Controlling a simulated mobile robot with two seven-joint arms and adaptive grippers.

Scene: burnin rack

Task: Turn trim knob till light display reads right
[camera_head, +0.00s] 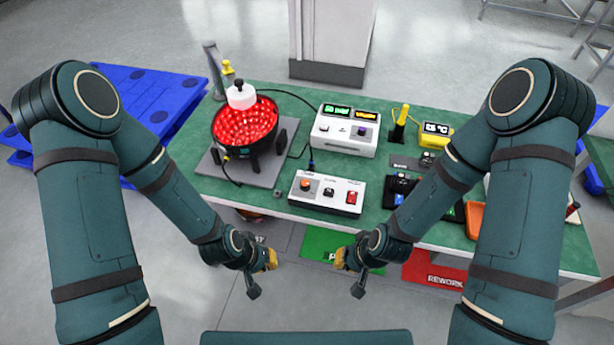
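A white control box (328,194) stands at the table's front edge. It carries an orange-brown knob (306,185), a small dark control in the middle and a red switch (352,197). I cannot tell which knob is the trim knob. A round black fixture (246,130) at the left holds glowing red lights. My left gripper (262,272) and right gripper (350,272) hang in front of the table, apart from everything; their fingers are too small to read.
The green table (290,95) has a yellow-framed display (435,130), a yellow tool in a stand (399,125) and dark items at the right. Green (330,245) and red "REWORK" (436,270) areas lie below the front edge. A blue pallet (150,95) is at left.

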